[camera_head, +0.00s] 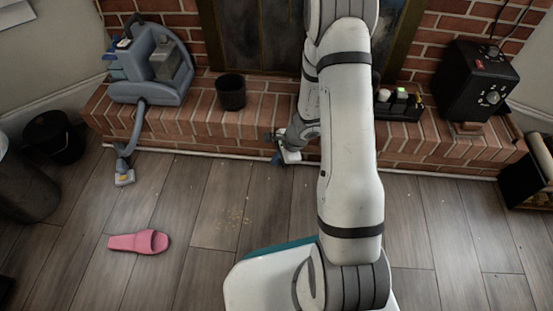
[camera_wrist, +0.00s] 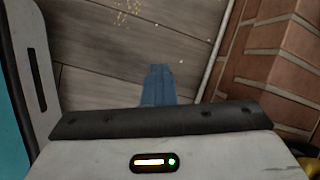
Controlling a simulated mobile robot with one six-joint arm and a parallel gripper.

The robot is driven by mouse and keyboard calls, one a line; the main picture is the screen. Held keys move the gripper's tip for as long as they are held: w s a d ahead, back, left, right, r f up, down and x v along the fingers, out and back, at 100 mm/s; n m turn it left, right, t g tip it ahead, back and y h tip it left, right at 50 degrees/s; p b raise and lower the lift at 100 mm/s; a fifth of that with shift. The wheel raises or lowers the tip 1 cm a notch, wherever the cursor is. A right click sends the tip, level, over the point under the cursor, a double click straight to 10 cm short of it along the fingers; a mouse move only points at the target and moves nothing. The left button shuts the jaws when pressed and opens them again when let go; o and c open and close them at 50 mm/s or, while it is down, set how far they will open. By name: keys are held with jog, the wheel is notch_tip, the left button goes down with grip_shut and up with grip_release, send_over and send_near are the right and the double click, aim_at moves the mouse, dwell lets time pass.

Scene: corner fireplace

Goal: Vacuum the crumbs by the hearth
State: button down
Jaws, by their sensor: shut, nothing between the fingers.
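A blue-grey vacuum (camera_head: 160,65) stands on the left end of the brick hearth (camera_head: 190,122). Its hose (camera_head: 138,125) hangs over the edge, and its nozzle (camera_head: 124,174) is on the floor. Tan crumbs (camera_head: 236,217) lie scattered on the wood floor in front of the hearth, with a few loose bits farther left. They also show at the top of the wrist view (camera_wrist: 130,12). My gripper (camera_head: 278,158) is beside the hearth's front face, right of the vacuum and beyond the crumbs. Its blue fingers (camera_wrist: 158,84) are shut and empty.
A pink slipper (camera_head: 139,242) lies left of the crumbs. A dark pot (camera_head: 231,92), a small caddy (camera_head: 398,103) and a black box (camera_head: 476,82) stand on the hearth. A black bucket (camera_head: 54,137) is at the left.

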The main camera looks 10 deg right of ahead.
jog(key=shift+w+d+p, duration=0.5)
jog(key=shift+d+p, duration=3.4)
jog(key=shift+d, duration=2.45)
jog(key=s+a+b, duration=0.3)
jog(key=s+b, duration=0.2)
jog(key=shift+s, duration=0.4)
